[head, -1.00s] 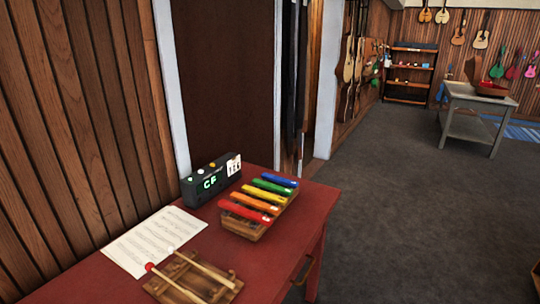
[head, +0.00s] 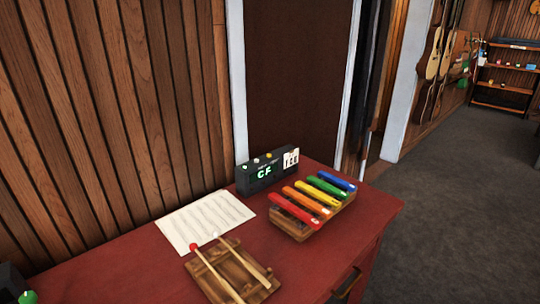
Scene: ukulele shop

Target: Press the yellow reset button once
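A black box (head: 266,174) with a lit green "CF" display stands at the back of the red table, against the wall. Several small buttons sit on its top edge. The one towards the right looks yellow (head: 269,156), and paler ones sit to its left. A white card with dark print (head: 291,158) covers the box's right end. The writing by the buttons is too small to read. My gripper is not in view.
On the red table (head: 130,260) lie a sheet of music (head: 206,219), a wooden rack (head: 232,275) with mallets, and a xylophone with coloured bars (head: 300,222) in front of the box. A dark object (head: 12,282) with a green spot is cut off at lower left. Floor (head: 450,200) is clear at right.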

